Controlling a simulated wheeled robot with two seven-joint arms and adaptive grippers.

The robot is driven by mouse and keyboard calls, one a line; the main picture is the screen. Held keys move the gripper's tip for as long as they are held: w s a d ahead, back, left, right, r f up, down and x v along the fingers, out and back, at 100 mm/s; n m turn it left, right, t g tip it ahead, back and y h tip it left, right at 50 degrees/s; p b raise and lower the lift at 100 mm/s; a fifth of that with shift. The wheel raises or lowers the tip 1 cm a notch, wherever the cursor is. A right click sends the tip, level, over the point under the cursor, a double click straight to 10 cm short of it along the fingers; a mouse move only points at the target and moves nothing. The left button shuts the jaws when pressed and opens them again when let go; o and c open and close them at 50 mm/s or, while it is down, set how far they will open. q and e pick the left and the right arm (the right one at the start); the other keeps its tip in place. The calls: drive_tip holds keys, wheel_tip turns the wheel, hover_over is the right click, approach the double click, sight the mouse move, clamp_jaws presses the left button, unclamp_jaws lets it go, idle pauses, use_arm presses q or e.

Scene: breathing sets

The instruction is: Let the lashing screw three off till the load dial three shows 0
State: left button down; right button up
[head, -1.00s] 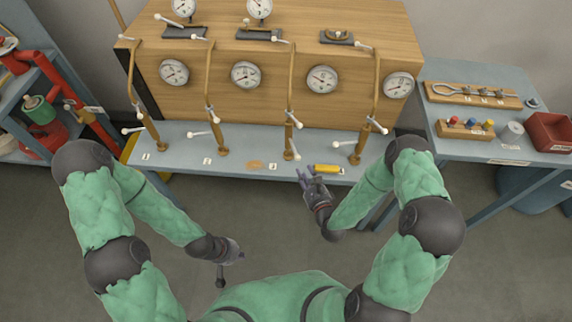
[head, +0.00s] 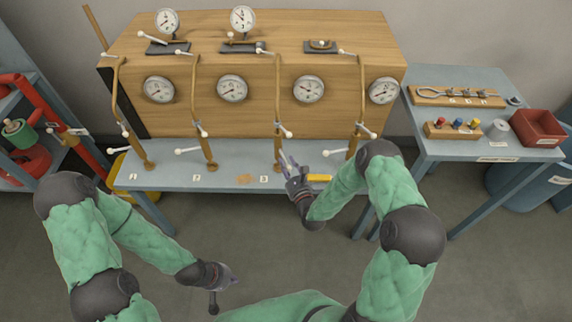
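Load dial three (head: 308,88) is a round white gauge, third from left on the wooden cabinet front; its reading is too small to tell. The third brown upright (head: 277,105), with white-tipped handles (head: 284,133), stands left of that dial, behind the label 3 (head: 264,178). I take it to carry lashing screw three. My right gripper (head: 287,160) is at the foot of this upright, its fingers apart and nothing seen between them; it hides part of the foot. Whether it touches is unclear. My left gripper (head: 232,280) hangs low before the bench, away from everything; its finger gap is unclear.
A yellow cylinder (head: 320,178) lies on the bench right of my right gripper. Other uprights with white handles stand left (head: 195,110) and right (head: 361,100). A side table holds a red bin (head: 538,127) and small parts. Floor before the bench is clear.

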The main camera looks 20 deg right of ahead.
drive_tip(key=shift+w, duration=0.5)
clamp_jaws()
drive_tip(key=shift+a, duration=0.2)
